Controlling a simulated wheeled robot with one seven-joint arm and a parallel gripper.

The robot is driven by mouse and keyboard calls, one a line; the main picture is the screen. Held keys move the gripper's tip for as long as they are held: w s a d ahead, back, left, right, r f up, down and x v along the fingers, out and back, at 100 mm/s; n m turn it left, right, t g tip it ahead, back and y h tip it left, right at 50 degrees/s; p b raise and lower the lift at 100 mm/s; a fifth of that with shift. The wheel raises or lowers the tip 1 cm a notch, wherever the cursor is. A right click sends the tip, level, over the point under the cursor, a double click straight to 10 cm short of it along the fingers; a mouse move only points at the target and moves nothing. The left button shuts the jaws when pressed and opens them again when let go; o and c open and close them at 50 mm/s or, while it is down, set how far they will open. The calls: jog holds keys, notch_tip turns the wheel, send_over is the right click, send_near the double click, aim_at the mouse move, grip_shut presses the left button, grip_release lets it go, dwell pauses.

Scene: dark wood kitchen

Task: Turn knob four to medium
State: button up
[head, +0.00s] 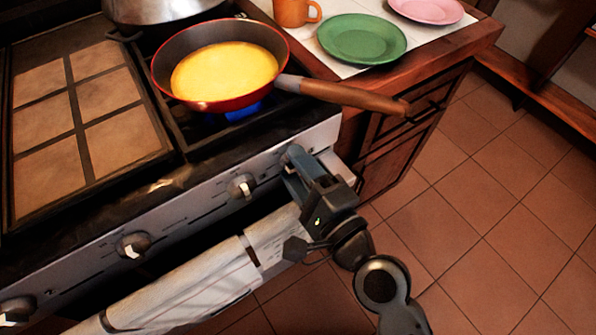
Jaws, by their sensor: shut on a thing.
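The stove front (190,205) has a row of knobs running from lower left to upper right. The rightmost one, knob four (291,154), is at the panel's right end and partly hidden by my gripper. My gripper (294,167) is at this knob, its fingers shut on it. The knob's pointer and setting are hidden. The other knobs are a third knob (242,186), a second knob (133,245) and a first knob (15,311) at the lower left edge.
A red pan (163,82) with yellow food sits over a blue flame (243,112); its wooden handle (355,96) juts right above my gripper. A towel (190,290) hangs on the oven bar. A green plate (362,39) lies on the counter. Tiled floor is clear at right.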

jog(key=shift+f+n+b, duration=0.25)
jog(key=shift+n+b, duration=0.4)
jog(key=shift+n, duration=0.65)
jog(key=o, duration=1)
jog(key=shift+o, duration=0.2)
jog(key=shift+r, duration=0.1)
jog(key=shift+s+d, duration=0.25)
jog(key=shift+s, duration=0.2)
jog(key=b+v, duration=0.2)
jog(key=v, duration=0.5)
